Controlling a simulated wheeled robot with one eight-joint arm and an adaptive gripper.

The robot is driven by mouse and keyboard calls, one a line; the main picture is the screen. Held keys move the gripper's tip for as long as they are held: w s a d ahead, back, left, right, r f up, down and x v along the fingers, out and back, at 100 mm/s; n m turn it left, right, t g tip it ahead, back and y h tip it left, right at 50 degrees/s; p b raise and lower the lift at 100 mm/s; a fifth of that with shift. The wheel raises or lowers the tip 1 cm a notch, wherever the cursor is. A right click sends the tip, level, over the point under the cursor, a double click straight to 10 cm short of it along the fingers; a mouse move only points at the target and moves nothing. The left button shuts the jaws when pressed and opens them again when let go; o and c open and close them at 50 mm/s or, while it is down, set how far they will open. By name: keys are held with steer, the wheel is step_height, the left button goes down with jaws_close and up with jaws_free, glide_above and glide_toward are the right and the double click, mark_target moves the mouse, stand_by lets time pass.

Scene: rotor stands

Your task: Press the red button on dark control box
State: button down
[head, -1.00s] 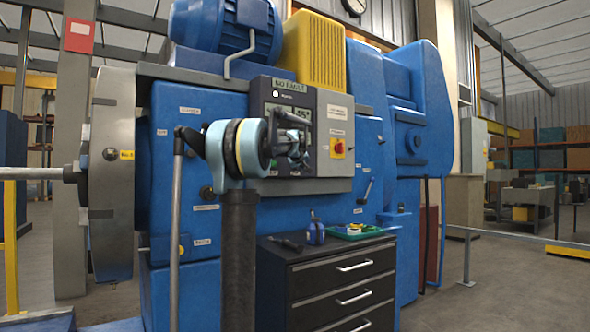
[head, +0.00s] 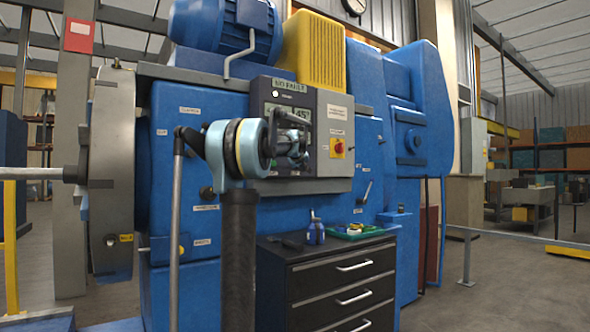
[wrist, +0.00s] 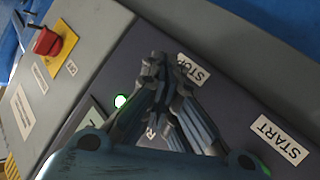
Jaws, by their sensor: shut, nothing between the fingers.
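The dark control box (head: 329,110), with a screen and labels, is on the front of the blue machine. My gripper (head: 303,150) is shut and empty in front of its lower left part. In the wrist view the closed fingertips (wrist: 157,62) are beside the STOP label (wrist: 192,70), covering part of the panel; I cannot tell whether they touch it. A red knob on a yellow plate (head: 338,147) is right of my gripper; it also shows at the upper left of the wrist view (wrist: 46,41). No other red button shows.
A START label (wrist: 279,139) is at the lower right of the wrist view. A large grey disc (head: 112,160) is at left.

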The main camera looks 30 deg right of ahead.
steer(key=shift+w, duration=0.3)
stand_by(0.4)
steer(key=shift+w, duration=0.4)
stand_by(0.7)
steer(key=shift+s, duration=0.8)
steer(key=shift+s+d, duration=0.2)
steer(key=shift+s, duration=2.3)
